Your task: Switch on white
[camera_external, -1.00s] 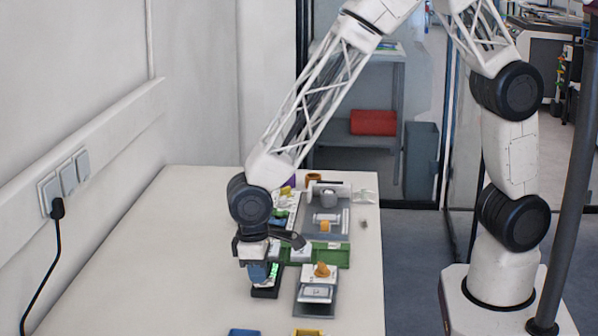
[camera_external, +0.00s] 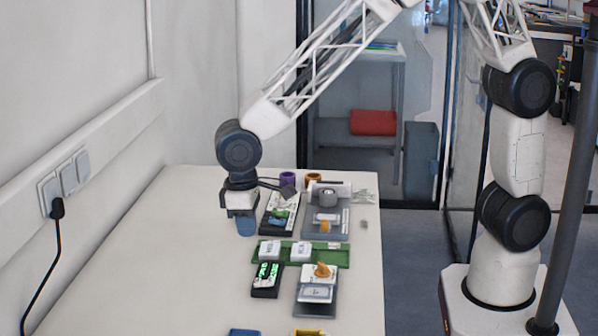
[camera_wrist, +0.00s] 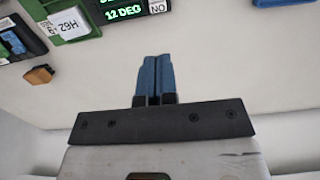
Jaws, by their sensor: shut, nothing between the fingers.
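My gripper (camera_external: 246,228) has blue fingertips pressed together and empty. It hangs above the white table, left of the black device with a dial or switches (camera_external: 279,213). In the wrist view the closed fingers (camera_wrist: 154,76) point over bare tabletop. Two white blocks (camera_external: 270,250) (camera_external: 301,252) sit on a green tray (camera_external: 338,257), in front and to the right of my gripper. A black unit with a lit green display (camera_external: 266,279) lies in front of the tray. I cannot tell which white part is the switch.
A grey fixture with an orange part (camera_external: 325,226) stands behind the tray. Another grey fixture with an orange knob (camera_external: 322,271) is in front. Purple (camera_external: 287,179) and orange-brown (camera_external: 313,179) rings lie at the back. The table's left side (camera_external: 150,260) is clear.

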